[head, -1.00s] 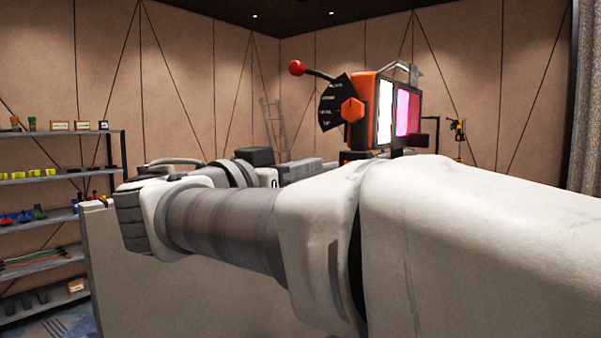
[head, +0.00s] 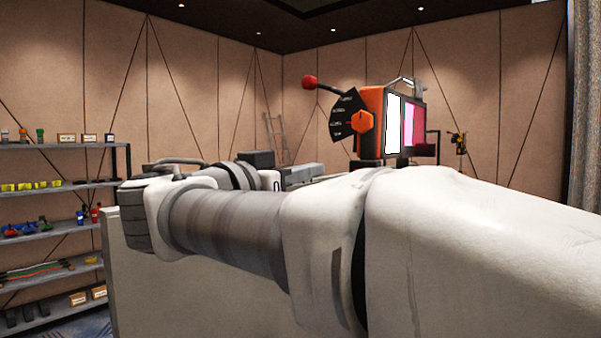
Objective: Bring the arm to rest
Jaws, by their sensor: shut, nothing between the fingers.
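My arm reaches across the head view from the lower right to the left, in white and grey links. It bends at a dark ribbed joint at the left, and a further part folds back behind the near links. I cannot make out my gripper's fingers; the end of the arm is hidden or too unclear to tell from the grey parts behind the link.
Behind the arm stands an orange device (head: 371,100) with a red-knobbed lever (head: 309,82) and lit white and pink panels. A pale panel (head: 150,290) stands below the arm. Shelves (head: 60,184) with small items line the left; a ladder (head: 276,138) leans at the back wall.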

